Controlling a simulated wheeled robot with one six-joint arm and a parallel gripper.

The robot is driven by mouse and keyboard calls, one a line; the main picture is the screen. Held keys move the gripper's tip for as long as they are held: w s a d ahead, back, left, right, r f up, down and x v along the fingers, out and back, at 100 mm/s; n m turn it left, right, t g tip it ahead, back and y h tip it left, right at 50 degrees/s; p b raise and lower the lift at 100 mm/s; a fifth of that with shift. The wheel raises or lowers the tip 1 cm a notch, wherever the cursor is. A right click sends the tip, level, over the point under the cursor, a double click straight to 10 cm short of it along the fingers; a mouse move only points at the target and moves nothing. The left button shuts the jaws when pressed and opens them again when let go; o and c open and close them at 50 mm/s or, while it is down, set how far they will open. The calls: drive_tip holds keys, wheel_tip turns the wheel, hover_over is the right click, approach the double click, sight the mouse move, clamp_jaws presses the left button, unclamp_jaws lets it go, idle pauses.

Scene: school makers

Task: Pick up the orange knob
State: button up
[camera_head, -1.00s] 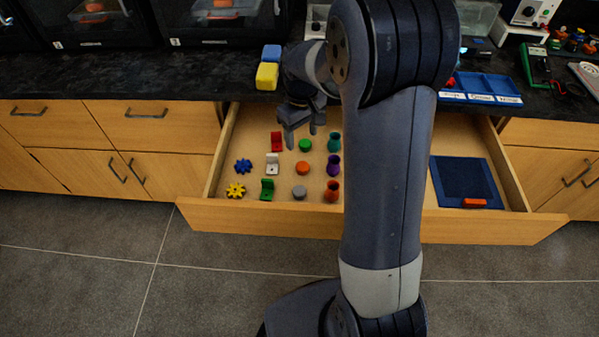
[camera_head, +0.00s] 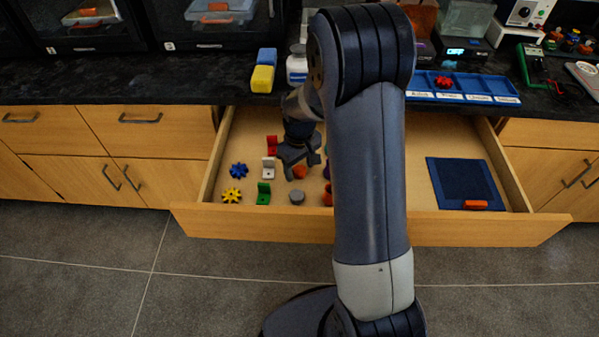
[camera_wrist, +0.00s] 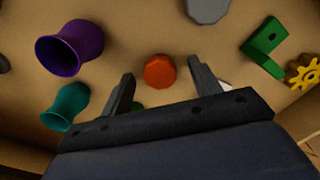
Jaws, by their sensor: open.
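The orange knob (camera_wrist: 159,71) is a small round piece on the floor of the open drawer. In the wrist view it lies just beyond and between the two fingertips of my gripper (camera_wrist: 158,80), which are apart with nothing between them. In the head view my gripper (camera_head: 301,169) hangs low in the drawer, and the knob (camera_head: 301,172) shows partly behind its fingers. I cannot tell how high the fingers are above the drawer floor.
The wrist view shows a purple spool (camera_wrist: 72,48), a teal spool (camera_wrist: 66,104), a grey knob (camera_wrist: 208,9), a green bracket (camera_wrist: 264,48) and a yellow gear (camera_wrist: 303,72) around it. A blue mat (camera_head: 462,181) lies at the drawer's right. The drawer front (camera_head: 250,222) stands nearest.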

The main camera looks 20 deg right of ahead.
drive_tip(key=shift+c, duration=0.5)
drive_tip(key=c, duration=1)
drive_tip(key=shift+o, duration=0.2)
